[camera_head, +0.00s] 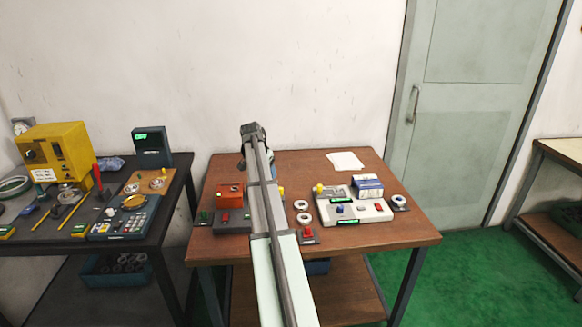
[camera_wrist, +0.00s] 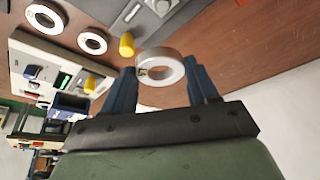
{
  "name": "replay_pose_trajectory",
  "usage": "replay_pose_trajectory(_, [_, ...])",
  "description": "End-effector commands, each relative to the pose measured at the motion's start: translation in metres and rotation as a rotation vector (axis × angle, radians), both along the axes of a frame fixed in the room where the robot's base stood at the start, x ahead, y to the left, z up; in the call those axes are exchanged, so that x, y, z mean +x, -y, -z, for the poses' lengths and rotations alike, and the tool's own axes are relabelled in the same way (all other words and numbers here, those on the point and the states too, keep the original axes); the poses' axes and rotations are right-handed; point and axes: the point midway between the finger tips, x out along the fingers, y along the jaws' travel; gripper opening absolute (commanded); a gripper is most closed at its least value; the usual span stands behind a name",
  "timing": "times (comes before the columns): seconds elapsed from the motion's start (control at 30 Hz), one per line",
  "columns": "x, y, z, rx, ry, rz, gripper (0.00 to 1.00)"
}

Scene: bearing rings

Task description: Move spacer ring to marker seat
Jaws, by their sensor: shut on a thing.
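In the wrist view, my gripper (camera_wrist: 160,74) is shut on a pale metallic ring (camera_wrist: 160,54), held between its two blue fingers. The ring is tilted in the view, and its open hole shows. In the head view, my arm reaches over the brown table, and my gripper (camera_head: 243,160) is small and partly hidden behind the arm. The held ring does not show clearly there. Two other white rings (camera_head: 301,205) (camera_head: 304,218) lie on the table right of the arm; they also show at the upper left of the wrist view (camera_wrist: 92,42). I cannot tell which place is the marker seat.
A light panel (camera_head: 345,212) with knobs and buttons stands right of the loose rings, with a blue-and-white box (camera_head: 367,187) behind. An orange box (camera_head: 230,194) is left of my arm. White paper (camera_head: 345,161) lies at the back. The table's back right is mostly clear.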

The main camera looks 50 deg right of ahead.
Motion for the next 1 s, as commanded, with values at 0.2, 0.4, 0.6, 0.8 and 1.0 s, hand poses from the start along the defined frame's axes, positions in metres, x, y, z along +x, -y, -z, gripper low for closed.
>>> replay_pose_trajectory(0.2, [0.002, -0.033, 0.007, -0.004, 0.011, -0.108, 0.2])
replay_pose_trajectory(0.4, [0.008, -0.03, 0.006, -0.017, 0.003, -0.179, 0.2])
replay_pose_trajectory(0.6, [0.007, -0.03, 0.014, -0.017, -0.001, -0.186, 0.2])
replay_pose_trajectory(0.8, [0.007, -0.03, 0.029, -0.017, -0.001, -0.185, 0.2])
replay_pose_trajectory(1.0, [0.007, -0.03, 0.043, -0.017, 0.0, -0.185, 0.2])
